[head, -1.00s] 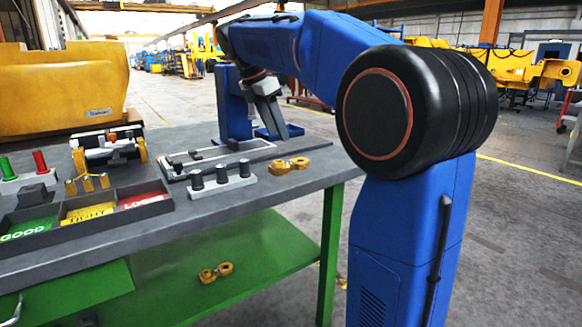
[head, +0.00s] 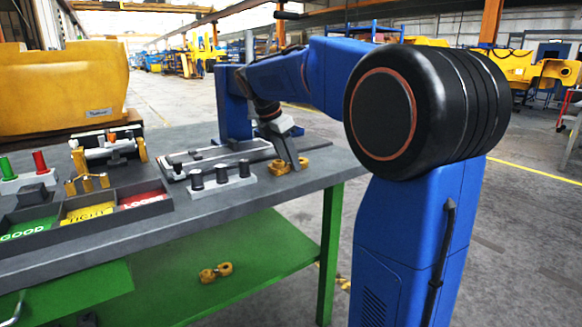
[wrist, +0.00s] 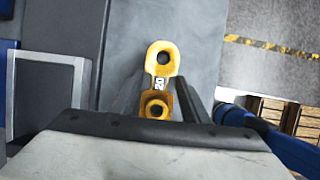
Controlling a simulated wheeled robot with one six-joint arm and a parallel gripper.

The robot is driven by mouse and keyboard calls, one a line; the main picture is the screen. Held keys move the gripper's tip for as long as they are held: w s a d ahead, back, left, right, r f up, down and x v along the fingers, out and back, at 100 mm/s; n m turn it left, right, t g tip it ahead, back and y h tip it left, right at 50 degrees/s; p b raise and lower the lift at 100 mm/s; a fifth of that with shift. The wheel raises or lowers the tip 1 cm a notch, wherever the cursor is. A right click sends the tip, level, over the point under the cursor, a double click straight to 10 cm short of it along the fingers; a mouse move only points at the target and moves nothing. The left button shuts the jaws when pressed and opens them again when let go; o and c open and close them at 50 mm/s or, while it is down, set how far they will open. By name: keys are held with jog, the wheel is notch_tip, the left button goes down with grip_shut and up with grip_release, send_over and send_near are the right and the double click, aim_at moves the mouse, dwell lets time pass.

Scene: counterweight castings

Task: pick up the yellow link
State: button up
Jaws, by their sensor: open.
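The yellow link (head: 280,166) lies flat on the grey bench top, near its right end. It has two ringed ends and dark marks on its middle. In the wrist view the link (wrist: 162,60) stretches away from me, its near ring between my fingers. My gripper (head: 295,165) is low over the link and points down. In the wrist view my gripper (wrist: 160,100) is open, one finger on each side of the near ring, with the link not clasped. In the head view my fingers hide part of the link.
A block with several dark pegs (head: 222,182) stands just left of the link. A tray with GOOD, TIGHT and LOOSE bins (head: 60,233) is at the left. Another yellow link (head: 216,272) lies on the green lower shelf (head: 250,255). The bench's right edge is close.

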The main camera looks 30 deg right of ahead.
aim_at(289, 163)
grip_shut()
notch_tip(289, 163, up, 10)
dwell(0.8)
